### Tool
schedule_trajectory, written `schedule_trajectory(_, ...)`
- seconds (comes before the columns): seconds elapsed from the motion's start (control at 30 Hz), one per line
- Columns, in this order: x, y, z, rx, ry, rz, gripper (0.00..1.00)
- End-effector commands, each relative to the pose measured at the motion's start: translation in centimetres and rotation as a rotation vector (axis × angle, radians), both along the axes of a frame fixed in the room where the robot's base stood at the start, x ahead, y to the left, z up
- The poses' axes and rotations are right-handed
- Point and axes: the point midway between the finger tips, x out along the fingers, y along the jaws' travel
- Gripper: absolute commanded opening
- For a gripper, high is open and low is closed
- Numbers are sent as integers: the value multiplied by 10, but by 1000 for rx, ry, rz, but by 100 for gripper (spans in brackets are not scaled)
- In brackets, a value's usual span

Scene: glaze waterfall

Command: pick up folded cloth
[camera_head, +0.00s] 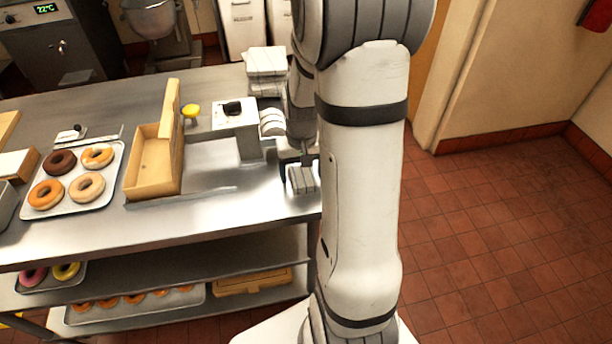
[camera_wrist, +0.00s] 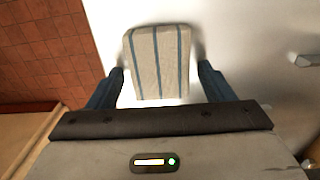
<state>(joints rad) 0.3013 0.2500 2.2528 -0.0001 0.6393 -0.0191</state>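The folded cloth (camera_wrist: 158,62) is pale grey with blue stripes. In the wrist view it lies between the two fingers of my gripper (camera_wrist: 160,82), with a narrow gap showing beside each finger at its near end. In the head view the cloth (camera_head: 301,181) is at the right end of the steel table, just below my gripper (camera_head: 299,160). My gripper points down over it and looks open. My arm hides part of the gripper and the cloth's surroundings in the head view.
The steel table (camera_head: 235,205) holds a wooden box (camera_head: 153,165), a tray of doughnuts (camera_head: 68,205), a white block-like device (camera_head: 234,115) and a stack of pale cloths (camera_head: 266,65). A lower shelf carries more trays. Open tiled floor (camera_head: 500,230) lies to the right.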

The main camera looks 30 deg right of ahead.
Motion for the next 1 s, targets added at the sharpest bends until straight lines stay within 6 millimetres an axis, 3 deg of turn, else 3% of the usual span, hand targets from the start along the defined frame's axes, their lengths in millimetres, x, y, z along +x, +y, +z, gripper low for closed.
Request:
schedule_trajectory(0.5, 0, 0, 0, 0, -1, 1, 34)
schedule_trajectory(0.77, 1, 0, 5, -1, -3, 2, 34)
schedule_trajectory(1.0, 2, 0, 46, -2, -8, 2, 34)
